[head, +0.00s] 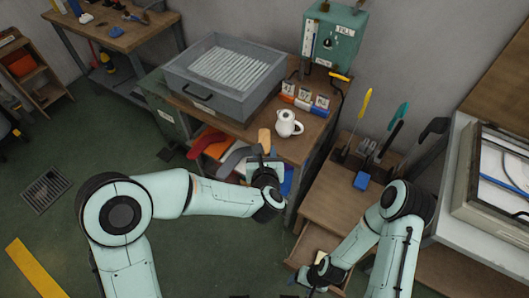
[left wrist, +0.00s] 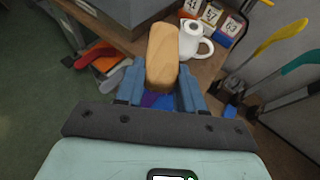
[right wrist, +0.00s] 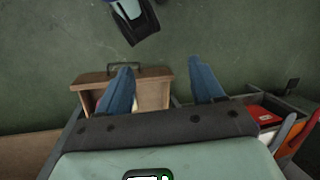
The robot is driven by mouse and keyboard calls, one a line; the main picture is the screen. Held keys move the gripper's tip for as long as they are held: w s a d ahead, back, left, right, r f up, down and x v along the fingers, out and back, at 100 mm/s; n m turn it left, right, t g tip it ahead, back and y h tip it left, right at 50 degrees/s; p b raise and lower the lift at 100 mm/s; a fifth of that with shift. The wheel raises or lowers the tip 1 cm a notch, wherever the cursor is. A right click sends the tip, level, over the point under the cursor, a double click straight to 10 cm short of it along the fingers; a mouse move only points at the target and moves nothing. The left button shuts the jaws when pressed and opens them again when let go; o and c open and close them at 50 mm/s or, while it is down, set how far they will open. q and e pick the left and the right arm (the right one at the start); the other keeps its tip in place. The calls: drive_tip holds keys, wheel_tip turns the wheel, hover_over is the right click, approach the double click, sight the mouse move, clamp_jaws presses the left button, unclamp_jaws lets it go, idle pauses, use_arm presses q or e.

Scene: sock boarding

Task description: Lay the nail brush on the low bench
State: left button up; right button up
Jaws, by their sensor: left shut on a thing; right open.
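The nail brush, a tan wooden block (head: 264,136), is held upright in my left gripper (head: 264,168), in front of the wooden worktop with the kettle. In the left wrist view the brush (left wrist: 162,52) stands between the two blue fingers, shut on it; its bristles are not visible. A lower wooden bench (head: 322,205) stands to the right of the gripper, with bare top at its front left. My right gripper (head: 312,276) is open and empty, low by an open drawer (head: 303,250) in the bench front. In the right wrist view the drawer (right wrist: 152,93) shows between and below its fingers.
A white kettle (head: 288,124) and number blocks (head: 303,103) stand on the worktop, beside a large grey tray (head: 190,95). Yellow-handled (head: 362,108) and teal-handled (head: 400,115) tools and a blue block (head: 361,181) occupy the lower bench's back and right.

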drive_tip(key=shift+s+a+r, duration=0.1)
drive_tip(key=shift+s+a, duration=0.05)
drive_tip(key=shift+s, duration=0.5)
drive_tip(key=shift+s+a+r, duration=0.1)
drive_tip(key=shift+s, duration=0.55)
